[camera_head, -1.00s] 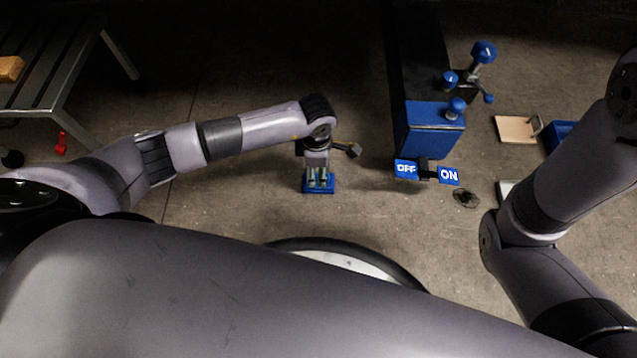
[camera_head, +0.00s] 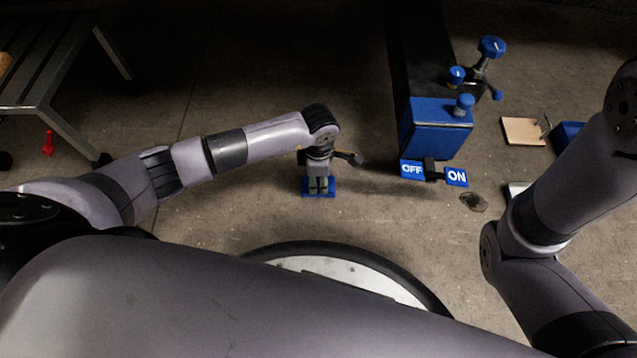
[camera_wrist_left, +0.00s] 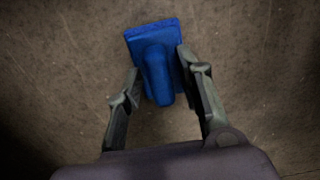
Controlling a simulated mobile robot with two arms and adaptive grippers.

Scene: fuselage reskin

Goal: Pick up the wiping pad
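The wiping pad is a blue flat pad with a thick blue handle; it shows in the head view (camera_head: 319,193) and in the left wrist view (camera_wrist_left: 155,70). It appears to lie on the floor. My left gripper (camera_head: 318,186) points down at it. In the left wrist view the gripper (camera_wrist_left: 160,65) has its two grey fingers apart, one on each side of the handle. Whether either finger touches the handle cannot be told. My right arm shows at the right of the head view, but its gripper is out of view.
A blue block (camera_head: 436,130) with blue knobs stands right of the left gripper, with an OFF/ON sign (camera_head: 433,172) before it. A beige board (camera_head: 524,131) and a blue tray (camera_head: 567,134) lie farther right. A slatted metal table (camera_head: 45,70) stands at the back left.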

